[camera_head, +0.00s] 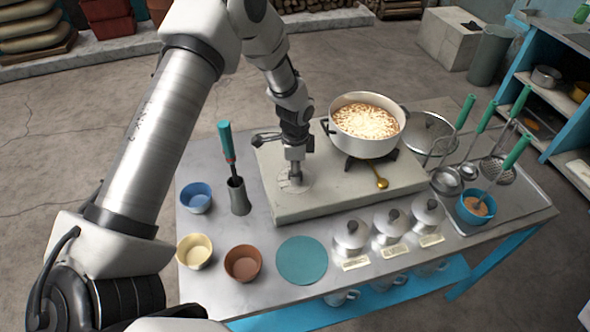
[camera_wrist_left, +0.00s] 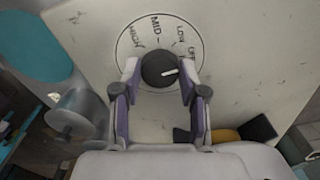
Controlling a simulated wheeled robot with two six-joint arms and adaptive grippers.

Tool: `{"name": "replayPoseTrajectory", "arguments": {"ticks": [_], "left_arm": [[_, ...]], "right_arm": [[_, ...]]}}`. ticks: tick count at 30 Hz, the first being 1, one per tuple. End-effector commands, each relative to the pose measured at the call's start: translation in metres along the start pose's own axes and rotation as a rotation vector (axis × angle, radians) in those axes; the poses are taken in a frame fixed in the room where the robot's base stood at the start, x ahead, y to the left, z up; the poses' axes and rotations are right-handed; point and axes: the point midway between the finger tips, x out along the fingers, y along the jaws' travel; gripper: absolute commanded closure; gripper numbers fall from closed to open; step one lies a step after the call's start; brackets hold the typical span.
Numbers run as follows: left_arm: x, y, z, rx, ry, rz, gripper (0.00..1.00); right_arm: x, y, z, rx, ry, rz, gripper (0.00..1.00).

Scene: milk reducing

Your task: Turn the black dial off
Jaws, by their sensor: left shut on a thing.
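The black dial (camera_wrist_left: 158,69) sits on a round plate marked HIGH, MID, LOW and OFF (camera_wrist_left: 150,22) in the left wrist view. Its white pointer faces right, near the OFF end of the markings. My left gripper (camera_wrist_left: 160,76) is shut on the dial, one finger on each side. In the head view my left gripper (camera_head: 295,179) reaches down onto the round plate on the left part of the pale stove slab (camera_head: 345,197); the dial itself is hidden there. My right gripper is not in view.
A white pot of food (camera_head: 366,122) stands on the burner to the right. A green-handled tool rests in a grey holder (camera_head: 239,196) at left. Bowls, a teal disc (camera_head: 302,260) and lidded metal canisters (camera_head: 391,227) line the table front. Ladles lie at right.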

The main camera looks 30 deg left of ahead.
Motion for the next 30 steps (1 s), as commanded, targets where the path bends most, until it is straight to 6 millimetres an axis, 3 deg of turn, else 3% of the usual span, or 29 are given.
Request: {"name": "replayPoseTrajectory", "arguments": {"ticks": [9, 23, 24, 25, 30], "left_arm": [[0.0021, 0.0019, 0.0008, 0.103, -0.002, 0.005, 0.93], [0.0023, 0.0022, 0.0009, 0.117, -0.003, 0.006, 0.93], [0.0023, 0.0022, 0.0009, 0.117, -0.003, 0.006, 0.44], [0.0022, 0.0022, 0.0009, 0.117, -0.003, 0.006, 0.33], [0.0013, 0.0013, 0.0005, 0.116, -0.002, 0.004, 0.32]], "right_arm": [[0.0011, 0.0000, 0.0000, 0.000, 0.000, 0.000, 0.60], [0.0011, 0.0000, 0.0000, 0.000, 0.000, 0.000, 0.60], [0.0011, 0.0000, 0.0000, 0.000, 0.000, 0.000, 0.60], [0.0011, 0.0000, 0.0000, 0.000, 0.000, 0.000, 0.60], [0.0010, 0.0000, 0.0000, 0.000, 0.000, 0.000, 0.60]]}}
